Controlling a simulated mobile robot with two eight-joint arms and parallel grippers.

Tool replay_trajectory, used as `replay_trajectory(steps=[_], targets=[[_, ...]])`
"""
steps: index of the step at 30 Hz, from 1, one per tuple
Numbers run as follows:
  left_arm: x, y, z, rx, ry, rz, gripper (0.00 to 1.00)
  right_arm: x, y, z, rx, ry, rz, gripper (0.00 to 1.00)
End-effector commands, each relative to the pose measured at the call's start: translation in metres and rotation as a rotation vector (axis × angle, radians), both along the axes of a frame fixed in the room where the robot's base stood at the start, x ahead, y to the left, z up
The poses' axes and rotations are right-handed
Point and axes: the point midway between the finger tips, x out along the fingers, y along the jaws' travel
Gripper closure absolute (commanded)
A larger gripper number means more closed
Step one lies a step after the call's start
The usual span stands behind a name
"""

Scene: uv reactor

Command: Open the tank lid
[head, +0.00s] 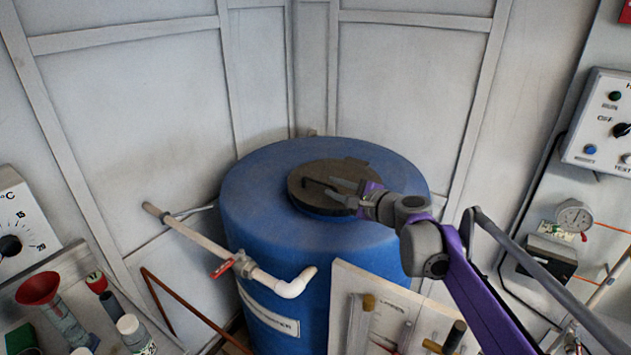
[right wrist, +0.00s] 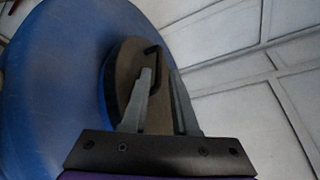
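The blue tank (head: 268,225) stands in the corner. Its round dark brown lid (head: 312,174) lies flat and closed on top, with a hinge block at its far right edge. A small black handle (head: 313,184) rises from the lid's left part; it also shows in the right wrist view (right wrist: 153,52). My right gripper (head: 336,189) is over the lid from the right, its two grey fingers apart and pointing at the handle. My left gripper is not in view.
A pipe with a red valve (head: 222,268) and white elbow (head: 296,283) runs at the tank's left front. A tool board (head: 345,300) stands before the tank. Bottles and a red funnel (head: 38,288) are at lower left, a control box (head: 600,125) at right.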

Motion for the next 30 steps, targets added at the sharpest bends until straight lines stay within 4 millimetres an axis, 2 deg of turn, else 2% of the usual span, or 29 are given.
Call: replay_trajectory(steps=[6, 12, 24, 25, 29, 30], targets=[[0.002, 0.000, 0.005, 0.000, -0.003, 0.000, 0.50, 0.035, 0.025, -0.008, -0.001, -0.001, 0.003, 0.73], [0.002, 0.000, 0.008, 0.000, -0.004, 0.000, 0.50, 0.056, 0.040, -0.014, -0.003, -0.002, 0.002, 0.73], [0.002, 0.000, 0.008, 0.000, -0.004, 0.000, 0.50, 0.063, 0.045, -0.017, -0.004, -0.001, 0.001, 0.73], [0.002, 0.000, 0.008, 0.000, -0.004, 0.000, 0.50, 0.063, 0.045, -0.017, -0.004, -0.001, 0.001, 0.75], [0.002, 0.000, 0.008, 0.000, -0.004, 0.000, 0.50, 0.063, 0.045, -0.017, -0.004, -0.001, 0.001, 0.98], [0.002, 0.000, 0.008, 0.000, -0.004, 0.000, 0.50, 0.063, 0.045, -0.017, -0.004, -0.001, 0.001, 1.00]])
